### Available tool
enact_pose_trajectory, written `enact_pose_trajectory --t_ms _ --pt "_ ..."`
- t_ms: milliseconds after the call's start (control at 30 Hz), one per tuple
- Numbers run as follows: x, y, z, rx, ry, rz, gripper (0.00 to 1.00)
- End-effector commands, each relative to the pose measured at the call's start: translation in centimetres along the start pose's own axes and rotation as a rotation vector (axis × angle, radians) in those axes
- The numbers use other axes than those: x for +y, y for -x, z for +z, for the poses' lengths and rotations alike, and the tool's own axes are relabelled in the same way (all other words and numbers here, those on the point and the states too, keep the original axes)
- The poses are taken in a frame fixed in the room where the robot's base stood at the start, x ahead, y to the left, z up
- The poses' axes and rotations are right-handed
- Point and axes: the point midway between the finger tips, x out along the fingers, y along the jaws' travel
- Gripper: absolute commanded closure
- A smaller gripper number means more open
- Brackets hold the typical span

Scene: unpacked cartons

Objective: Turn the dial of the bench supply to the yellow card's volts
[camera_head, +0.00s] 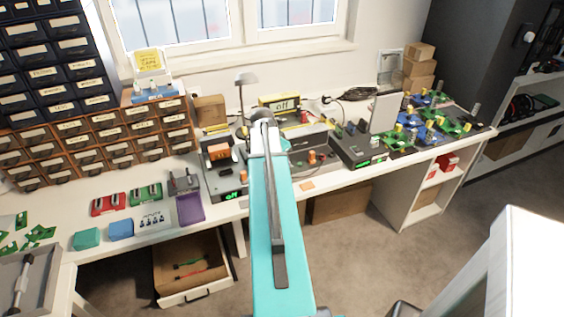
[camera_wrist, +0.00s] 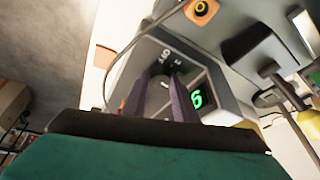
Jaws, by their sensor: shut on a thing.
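In the wrist view the bench supply (camera_wrist: 222,98) is a grey box seen tilted. Its green display (camera_wrist: 197,99) shows a single digit that looks like 6. My gripper (camera_wrist: 174,76) reaches to its front face, and its two fingers are shut on the small dark dial (camera_wrist: 177,66). The fingers hide most of the dial, and its pointer cannot be made out. Pale marks are printed beside it. In the head view the yellow card (camera_head: 148,60) stands at the back left, its writing too small to read. My arm hides my gripper there.
A grey unit (camera_head: 225,178) with a green "off" display stands left of my arm. Another unit (camera_head: 357,148) with green displays stands to the right, beside green and blue boards (camera_head: 430,120). Small drawers (camera_head: 70,130) fill the left back. A drawer (camera_head: 190,270) hangs open below the bench.

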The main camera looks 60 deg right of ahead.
Motion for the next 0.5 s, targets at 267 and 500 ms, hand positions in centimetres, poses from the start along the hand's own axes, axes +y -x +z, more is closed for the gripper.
enact_pose_trajectory --t_ms 267,500 --pt "-0.41 -0.08 0.32 0.0 -0.136 0.053 0.97" --pt "-0.43 -0.01 0.33 0.003 -0.186 0.072 0.97"
